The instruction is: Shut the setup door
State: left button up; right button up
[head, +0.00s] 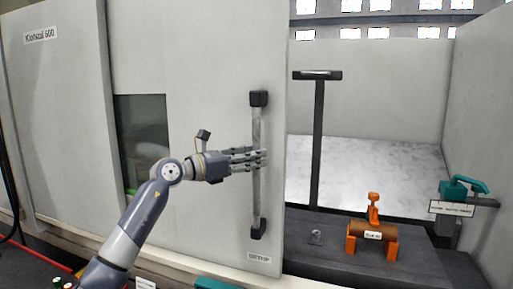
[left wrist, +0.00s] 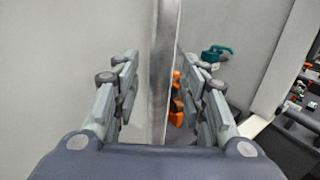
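The setup door (head: 200,55) is a large pale sliding panel with a window and a "SETUP" label at its lower right. It stands open, with a wide gap to its right. Its upright bar handle (head: 256,195) has black end mounts near the door's right edge. My left gripper (head: 262,159) is at the middle of the handle. In the left wrist view the handle (left wrist: 163,60) runs between the two open fingers of my left gripper (left wrist: 158,72), with space visible on the left side. My right gripper is not in view.
In the opening are a black T-shaped post (head: 318,140), an orange clamp on a brown cylinder (head: 372,238) and a small metal piece (head: 315,236). A teal-handled clamp (head: 464,187) is at the right wall. A panel marked "Klotstal 600" (head: 50,100) is on the left.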

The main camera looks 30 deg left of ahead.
pick_arm(q)
jog(key=shift+x, duration=0.95)
jog(key=shift+c, duration=0.4)
grip_shut()
jog(key=shift+d+f, duration=0.1)
jog(key=shift+d, duration=0.05)
